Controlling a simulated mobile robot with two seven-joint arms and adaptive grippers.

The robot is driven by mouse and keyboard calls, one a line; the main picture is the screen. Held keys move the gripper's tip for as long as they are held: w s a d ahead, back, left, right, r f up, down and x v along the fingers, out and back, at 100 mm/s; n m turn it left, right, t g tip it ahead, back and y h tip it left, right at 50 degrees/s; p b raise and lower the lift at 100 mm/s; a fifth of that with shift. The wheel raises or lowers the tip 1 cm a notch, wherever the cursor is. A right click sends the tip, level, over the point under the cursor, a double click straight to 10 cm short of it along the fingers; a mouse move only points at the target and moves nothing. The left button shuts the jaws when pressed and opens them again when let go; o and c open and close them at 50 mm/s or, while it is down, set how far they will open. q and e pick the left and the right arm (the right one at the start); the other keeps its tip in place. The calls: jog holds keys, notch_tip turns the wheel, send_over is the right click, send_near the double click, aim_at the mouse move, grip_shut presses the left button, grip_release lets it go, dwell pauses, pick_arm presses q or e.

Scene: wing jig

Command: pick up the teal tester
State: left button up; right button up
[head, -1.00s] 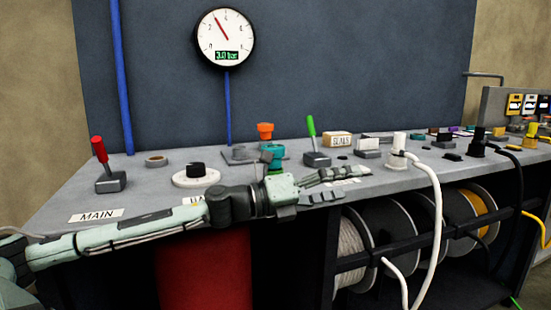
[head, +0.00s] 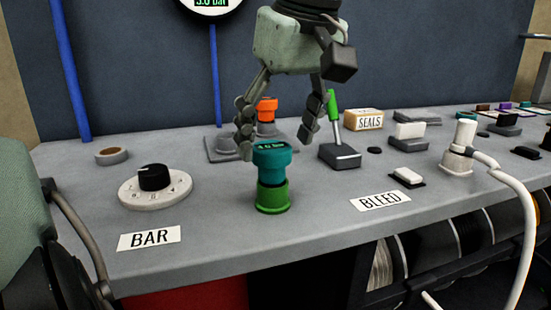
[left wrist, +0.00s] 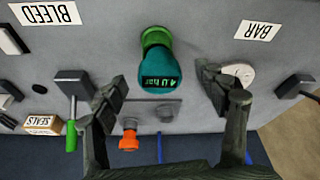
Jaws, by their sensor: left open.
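The teal tester (head: 272,158) stands upright on a green base (head: 272,196) near the front of the grey bench, with a small display on its top. In the left wrist view the tester (left wrist: 160,72) reads about 4.0 bar and lies between and beyond the fingertips. My left gripper (head: 277,143) is open and points down, with its fingers above and to either side of the tester's top, apparently not touching it. It also shows in the left wrist view (left wrist: 170,92). My right gripper is not in view.
An orange-topped piece (head: 266,108) stands on a grey plate behind the tester. A green-handled lever (head: 340,155) is to the right, with a SEALS box (head: 364,120) behind. A BAR dial (head: 155,188) is to the left. A white plug with cable (head: 459,150) stands further right.

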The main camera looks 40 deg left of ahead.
aim_at(266, 167)
pick_arm(q)
jog(key=shift+a+r, duration=0.25)
jog(key=shift+a, duration=0.05)
jog(key=shift+a+f+y, duration=0.2)
jog(key=shift+y, duration=0.1)
jog(key=x, duration=0.7)
jog(key=shift+w, duration=0.25)
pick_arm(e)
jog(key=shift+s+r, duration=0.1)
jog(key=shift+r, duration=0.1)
pick_arm(q)
jog(key=shift+c, duration=0.3)
